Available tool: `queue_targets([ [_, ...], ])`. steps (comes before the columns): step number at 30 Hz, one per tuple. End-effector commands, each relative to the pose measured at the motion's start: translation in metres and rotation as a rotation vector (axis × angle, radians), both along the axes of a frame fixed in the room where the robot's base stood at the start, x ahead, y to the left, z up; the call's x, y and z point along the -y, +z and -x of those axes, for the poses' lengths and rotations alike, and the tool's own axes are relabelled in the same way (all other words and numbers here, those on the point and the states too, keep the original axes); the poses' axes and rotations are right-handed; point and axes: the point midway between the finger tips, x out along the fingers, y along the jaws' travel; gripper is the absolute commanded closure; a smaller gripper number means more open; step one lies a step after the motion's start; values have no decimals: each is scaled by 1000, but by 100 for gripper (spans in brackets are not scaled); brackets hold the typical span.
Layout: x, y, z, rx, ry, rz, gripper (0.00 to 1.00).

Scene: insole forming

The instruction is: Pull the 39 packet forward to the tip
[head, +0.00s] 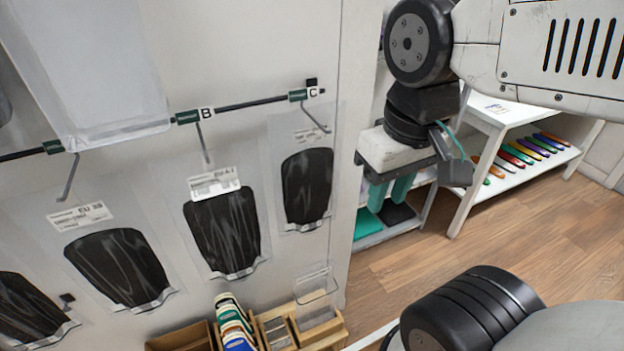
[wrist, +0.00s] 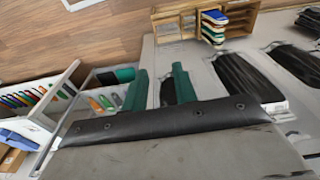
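The 39 packet (head: 118,265) is a clear sleeve with a black insole and a white label that seems to read EU 39. It hangs on the wall at the left in the head view, below a bent hook. My gripper (head: 390,192) is at the right of the wall panel, well away from this packet, with its green fingers pointing down. In the wrist view the two green fingers (wrist: 160,88) stand apart with nothing held between them. Black insoles in packets show at the right there; I cannot tell which is the 39.
Similar packets hang below tags B (head: 222,230) and C (head: 307,187), with another at the lower left. A large clear sleeve (head: 95,75) hangs in front at upper left. A wooden organizer (head: 300,330) stands below. A white shelf (head: 520,160) with coloured insoles is at the right.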

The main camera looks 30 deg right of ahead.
Motion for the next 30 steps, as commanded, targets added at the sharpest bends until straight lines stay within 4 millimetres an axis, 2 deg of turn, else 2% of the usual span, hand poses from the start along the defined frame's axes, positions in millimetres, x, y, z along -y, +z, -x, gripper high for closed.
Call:
queue_targets([
  [14, 0, 0, 0, 0, 0, 0, 72],
  [15, 0, 0, 0, 0, 0, 0, 75],
  [16, 0, 0, 0, 1, 0, 0, 83],
  [17, 0, 0, -1, 4, 0, 0, 86],
  [19, 0, 3, -6, 27, 0, 0, 86],
  [23, 0, 18, -37, 148, -24, -7, 86],
  [25, -3, 35, -65, 224, -94, -28, 86],
  [27, -7, 52, -94, 258, -224, -69, 86],
  [30, -15, 65, -121, 231, -423, -120, 86],
])
